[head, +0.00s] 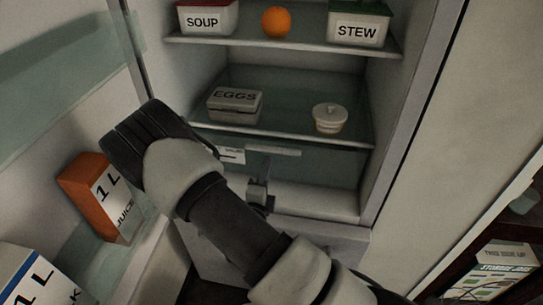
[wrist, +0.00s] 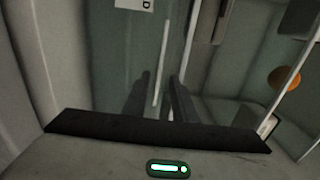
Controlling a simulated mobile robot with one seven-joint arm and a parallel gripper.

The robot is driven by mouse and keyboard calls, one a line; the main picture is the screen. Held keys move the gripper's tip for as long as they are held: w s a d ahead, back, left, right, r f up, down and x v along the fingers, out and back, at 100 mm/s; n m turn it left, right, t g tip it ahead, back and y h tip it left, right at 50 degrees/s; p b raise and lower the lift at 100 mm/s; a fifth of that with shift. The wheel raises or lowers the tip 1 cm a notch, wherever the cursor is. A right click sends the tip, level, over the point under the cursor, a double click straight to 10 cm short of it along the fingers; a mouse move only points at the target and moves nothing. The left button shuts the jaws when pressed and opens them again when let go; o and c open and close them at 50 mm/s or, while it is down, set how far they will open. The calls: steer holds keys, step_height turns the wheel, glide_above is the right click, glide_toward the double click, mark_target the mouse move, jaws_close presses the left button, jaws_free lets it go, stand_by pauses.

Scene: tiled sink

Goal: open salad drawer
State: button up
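The salad drawer (head: 320,165) is a dark, see-through front at the bottom of the open fridge. It looks shut. A pale handle bar (head: 273,151) runs along its upper part, beside a white label (head: 232,156). In the wrist view the handle (wrist: 163,62) is a thin, upright pale strip, with the label (wrist: 133,4) at the top edge. My gripper (wrist: 160,92) is open, its two dark fingers apart on either side of the strip's line; contact cannot be told. In the head view my gripper (head: 258,184) is small and partly hidden behind my arm.
Above the drawer, a shelf holds an egg box (head: 235,105) and a lidded pot (head: 330,118). Higher up are a soup box (head: 207,18), an orange (head: 277,21) and a stew box (head: 360,25). A juice carton (head: 98,195) stands in the open door at left.

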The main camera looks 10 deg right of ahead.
steer(key=x, duration=0.6)
steer(key=shift+w+d, duration=0.15)
steer(key=shift+w, duration=0.05)
jaws_close()
stand_by(1.2)
